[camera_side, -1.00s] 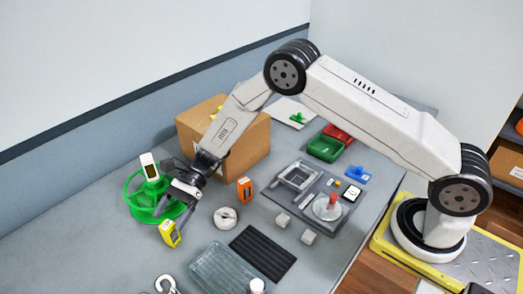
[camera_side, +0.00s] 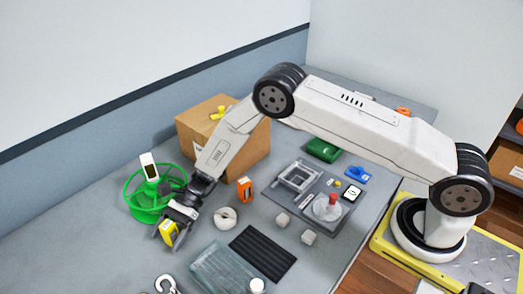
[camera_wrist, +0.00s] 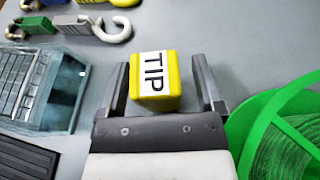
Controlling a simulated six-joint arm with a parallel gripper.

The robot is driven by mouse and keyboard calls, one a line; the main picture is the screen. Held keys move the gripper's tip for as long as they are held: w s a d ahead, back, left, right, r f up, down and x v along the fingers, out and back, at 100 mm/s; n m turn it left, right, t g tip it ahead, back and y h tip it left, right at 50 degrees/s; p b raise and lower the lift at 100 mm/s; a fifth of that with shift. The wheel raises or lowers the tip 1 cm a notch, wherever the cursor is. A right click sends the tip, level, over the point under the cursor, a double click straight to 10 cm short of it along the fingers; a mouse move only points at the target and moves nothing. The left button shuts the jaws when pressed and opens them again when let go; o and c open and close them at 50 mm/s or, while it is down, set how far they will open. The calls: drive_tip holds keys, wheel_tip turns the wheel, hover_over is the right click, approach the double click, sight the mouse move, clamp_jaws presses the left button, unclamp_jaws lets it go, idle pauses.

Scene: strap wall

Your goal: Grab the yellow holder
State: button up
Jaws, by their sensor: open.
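The yellow holder (camera_wrist: 171,95) is a small yellow block with a white label reading TIP on its top. In the wrist view it stands between the two dark fingers of my gripper (camera_wrist: 160,64). The fingers are open, with a gap visible on each side of it. In the side view the yellow holder (camera_side: 168,230) is at the lower left, partly covered by my gripper (camera_side: 172,236). I cannot tell exactly how far down its sides the fingers reach.
A green spool (camera_wrist: 246,134) is close on the right in the wrist view. A clear tray (camera_wrist: 68,88) and a white hook (camera_wrist: 112,30) lie to the left. In the side view an orange block (camera_side: 244,188), a white roll (camera_side: 226,218) and a cardboard box (camera_side: 250,150) are nearby.

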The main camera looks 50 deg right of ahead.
sight(165, 226)
idle(0.4)
clamp_jaws()
drive_tip(key=shift+r, duration=0.1)
drive_tip(key=shift+r, duration=1.6)
drive_tip(key=s+d+r, duration=0.6)
drive_tip(key=s+r, duration=0.3)
drive_tip(key=s, duration=0.3)
drive_tip(key=shift+s+r, duration=0.25)
drive_tip(key=shift+r, duration=0.05)
drive_tip(key=shift+d, duration=0.1)
